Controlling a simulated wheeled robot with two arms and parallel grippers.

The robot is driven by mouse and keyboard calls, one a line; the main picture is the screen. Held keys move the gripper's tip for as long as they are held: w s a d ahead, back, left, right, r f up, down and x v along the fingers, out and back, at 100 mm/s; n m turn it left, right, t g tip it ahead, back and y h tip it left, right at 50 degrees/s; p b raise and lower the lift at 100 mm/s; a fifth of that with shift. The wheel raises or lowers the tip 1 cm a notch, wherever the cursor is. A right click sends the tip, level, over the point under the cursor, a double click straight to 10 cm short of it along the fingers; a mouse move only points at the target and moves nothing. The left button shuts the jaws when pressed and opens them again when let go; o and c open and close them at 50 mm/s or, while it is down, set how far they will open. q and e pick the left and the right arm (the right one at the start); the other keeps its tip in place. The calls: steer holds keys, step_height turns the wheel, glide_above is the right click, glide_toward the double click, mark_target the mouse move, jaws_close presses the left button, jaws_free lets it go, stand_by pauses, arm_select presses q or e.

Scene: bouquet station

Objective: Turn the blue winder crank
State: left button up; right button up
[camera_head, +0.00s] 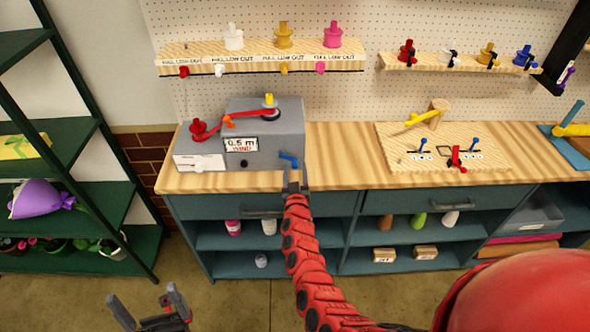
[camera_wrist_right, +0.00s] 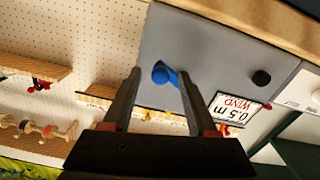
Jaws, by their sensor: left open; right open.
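The blue winder crank (camera_head: 289,160) sticks out of the front of the grey winder box (camera_head: 265,126) on the workbench, near its right end. It also shows in the right wrist view (camera_wrist_right: 166,74), with a round hub and a short arm. My right gripper (camera_head: 295,180) is open just below and in front of the crank. In the right wrist view my right gripper's fingertips (camera_wrist_right: 159,78) appear on either side of the crank; I cannot tell whether they touch it. My left gripper (camera_head: 147,302) is open and empty, low over the floor at the left.
A "0.5 m WIND" label (camera_head: 241,144) and a black knob (camera_head: 244,163) are on the box front. A wooden board (camera_head: 440,150) with small levers lies to the right. A green shelf (camera_head: 95,200) stands left.

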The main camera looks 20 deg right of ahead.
jaws_close()
stand_by(0.3)
steer(key=shift+w+a+f+m+b, duration=0.35)
steer(key=shift+a+m+b, duration=0.6)
steer(key=shift+m+b, duration=1.75)
steer(key=shift+w+a+f+m+b, duration=0.2)
steer(key=shift+a+f+m+b, duration=0.55)
steer(key=shift+m+b, duration=1.9)
steer(key=shift+w+a+f+m+b, duration=0.1)
steer(key=shift+w+a+m+b, duration=0.2)
steer(key=shift+a+m+b, duration=2.25)
steer(key=d+m+p, duration=0.1)
steer(key=d+m, duration=0.1)
steer(key=shift+d, duration=0.3)
